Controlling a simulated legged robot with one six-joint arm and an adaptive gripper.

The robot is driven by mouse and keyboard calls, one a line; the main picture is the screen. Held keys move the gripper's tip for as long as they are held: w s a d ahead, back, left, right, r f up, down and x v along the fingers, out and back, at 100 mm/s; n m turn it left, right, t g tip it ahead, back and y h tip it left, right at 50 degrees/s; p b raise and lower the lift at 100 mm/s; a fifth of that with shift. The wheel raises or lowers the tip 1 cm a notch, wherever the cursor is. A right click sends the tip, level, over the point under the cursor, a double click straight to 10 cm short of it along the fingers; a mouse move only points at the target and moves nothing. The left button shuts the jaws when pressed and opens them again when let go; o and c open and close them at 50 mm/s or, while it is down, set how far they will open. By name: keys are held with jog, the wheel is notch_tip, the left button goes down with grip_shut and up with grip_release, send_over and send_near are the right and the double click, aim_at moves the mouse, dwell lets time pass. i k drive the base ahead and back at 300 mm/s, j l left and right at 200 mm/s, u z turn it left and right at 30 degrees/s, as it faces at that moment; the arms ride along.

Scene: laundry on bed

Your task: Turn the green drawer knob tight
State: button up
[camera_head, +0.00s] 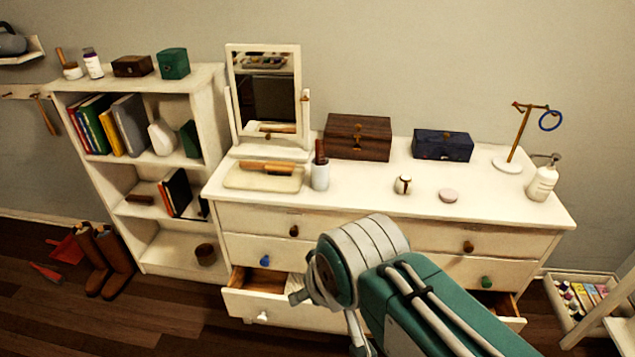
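The green drawer knob (487,282) is small and round. It sits on a white drawer front in the right column of the white dresser (540,213), below a brown knob (468,247). My teal and white arm crosses the front of the dresser to the left of the green knob and hides the middle of the drawers. I cannot make out my gripper's fingers. The view is too coarse to tell whether the knob is loose or tight.
The lower left drawer (285,310) stands open, and a lower right drawer is partly open behind my arm. A blue knob (265,260) is at left. Boots (105,262) stand on the floor at left.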

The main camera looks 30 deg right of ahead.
aim_at(486, 283)
jog(key=z, duration=2.2)
jog(key=i+l, duration=0.55)
jog(key=l, duration=0.2)
jog(key=z, duration=0.05)
